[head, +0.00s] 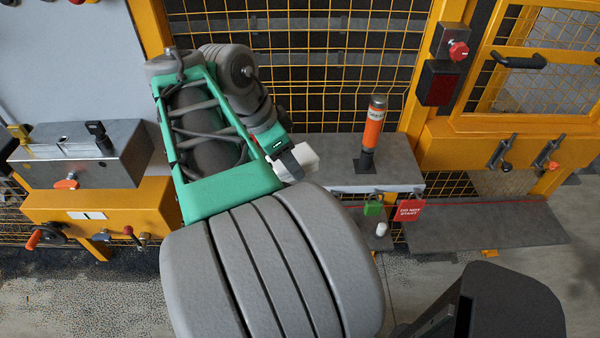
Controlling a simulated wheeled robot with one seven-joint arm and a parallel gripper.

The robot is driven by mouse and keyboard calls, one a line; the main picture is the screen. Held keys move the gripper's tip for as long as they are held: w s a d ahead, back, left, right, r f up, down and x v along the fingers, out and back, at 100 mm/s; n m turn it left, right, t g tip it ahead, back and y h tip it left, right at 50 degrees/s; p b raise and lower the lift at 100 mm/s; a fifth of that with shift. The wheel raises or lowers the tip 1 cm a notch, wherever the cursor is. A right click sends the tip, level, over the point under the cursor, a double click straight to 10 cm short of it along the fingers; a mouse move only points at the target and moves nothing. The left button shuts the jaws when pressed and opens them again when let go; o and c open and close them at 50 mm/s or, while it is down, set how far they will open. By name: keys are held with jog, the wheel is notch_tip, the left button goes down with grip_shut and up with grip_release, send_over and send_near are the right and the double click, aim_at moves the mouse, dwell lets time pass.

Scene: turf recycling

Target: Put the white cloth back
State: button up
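A white, folded-looking thing, which I take for the white cloth (304,157), shows at the left end of a grey shelf (335,177). My gripper (292,165) is right at it, and a dark finger covers its left part. The cloth seems to touch the finger or sit just behind it. I cannot tell whether the gripper is shut on it, or whether the cloth rests on the shelf or is held above it. My arm hides the area left of the gripper.
An orange and black cylinder (373,130) stands on the shelf right of the cloth. A green padlock (373,206) and a red tag (410,208) hang at its front edge. A small white object (381,229) sits below. Yellow mesh fencing (300,70) closes the back.

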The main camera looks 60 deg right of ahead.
jog(key=shift+s+d+f+m, duration=0.2)
jog(key=shift+s+m, duration=0.2)
jog(key=shift+s, duration=0.1)
jog(key=w+d+f, duration=0.1)
jog(key=d, duration=0.1)
jog(key=w+d+f, duration=0.1)
jog(key=d, duration=0.2)
jog(key=w+d+f, duration=0.1)
jog(key=d, duration=0.1)
jog(key=shift+d+f+p, duration=0.2)
jog(key=shift+d+p, duration=0.15)
jog(key=shift+d, duration=0.05)
jog(key=d+f, duration=0.1)
jog(key=f, duration=0.1)
jog(key=w+d+f, duration=0.1)
jog(key=d+f, duration=0.1)
jog(key=w+d+f, duration=0.1)
jog(key=d+f, duration=0.1)
jog(key=shift+f, duration=0.2)
notch_tip(320, 180, down, 3)
jog(key=shift+r+p, duration=0.15)
jog(key=shift+p, duration=0.55)
jog(key=shift+a, duration=0.1)
jog(key=shift+f+b, duration=0.35)
jog(key=o, duration=1.2)
jog(key=shift+r, duration=0.1)
